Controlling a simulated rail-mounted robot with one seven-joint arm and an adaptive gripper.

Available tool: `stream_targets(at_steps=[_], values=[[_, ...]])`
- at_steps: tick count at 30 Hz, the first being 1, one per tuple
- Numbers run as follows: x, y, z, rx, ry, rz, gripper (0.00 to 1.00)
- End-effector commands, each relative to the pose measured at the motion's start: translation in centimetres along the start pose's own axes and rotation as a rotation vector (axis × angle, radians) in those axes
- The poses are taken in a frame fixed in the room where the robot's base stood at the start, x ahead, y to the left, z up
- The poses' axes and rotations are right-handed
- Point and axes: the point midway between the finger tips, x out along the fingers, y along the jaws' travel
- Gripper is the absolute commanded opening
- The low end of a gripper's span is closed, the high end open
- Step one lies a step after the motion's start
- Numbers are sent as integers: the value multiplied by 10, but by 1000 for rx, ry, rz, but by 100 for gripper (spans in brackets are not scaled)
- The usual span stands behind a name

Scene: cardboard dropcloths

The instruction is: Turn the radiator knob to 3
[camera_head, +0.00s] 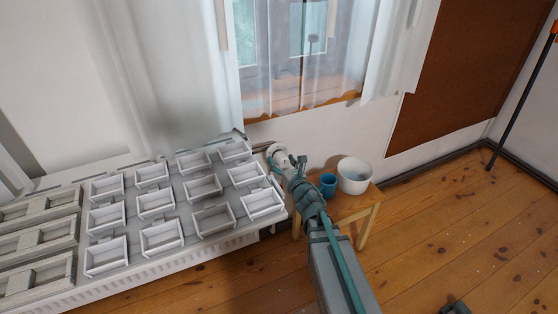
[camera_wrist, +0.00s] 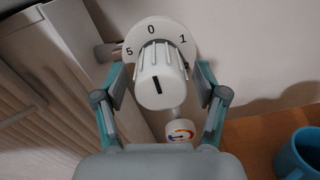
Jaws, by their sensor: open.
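The white ribbed radiator knob (camera_wrist: 160,78) is in the middle of the wrist view, in front of a round white dial (camera_wrist: 150,30). A short black line marks the knob's front face; I cannot tell which number the knob is set to. My gripper (camera_wrist: 158,88) is open, with one finger on each side of the knob. In the head view my gripper (camera_head: 285,163) is at the radiator's right end and partly hides the knob (camera_head: 273,150).
The radiator (camera_head: 215,240) carries several white trays (camera_head: 161,237). A wooden stool (camera_head: 366,207) right of my arm holds a blue cup (camera_head: 328,185) and a white pot (camera_head: 354,175). A curtain (camera_head: 165,75) hangs behind. The floor at right is mostly clear.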

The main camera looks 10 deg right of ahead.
Motion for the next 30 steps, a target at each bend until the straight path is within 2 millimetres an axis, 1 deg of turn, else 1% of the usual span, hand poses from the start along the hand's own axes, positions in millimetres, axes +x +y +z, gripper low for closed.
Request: stream_targets(at_steps=[1, 6, 17, 20, 21, 28, 30], values=[[10, 0, 0, 0, 0, 1, 72], [21, 0, 0, 0, -1, 1, 72], [24, 0, 0, 0, 0, 1, 72], [24, 0, 0, 0, 0, 1, 57], [24, 0, 0, 0, 0, 1, 50], [24, 0, 0, 0, 0, 1, 12], [24, 0, 0, 0, 0, 1, 11]])
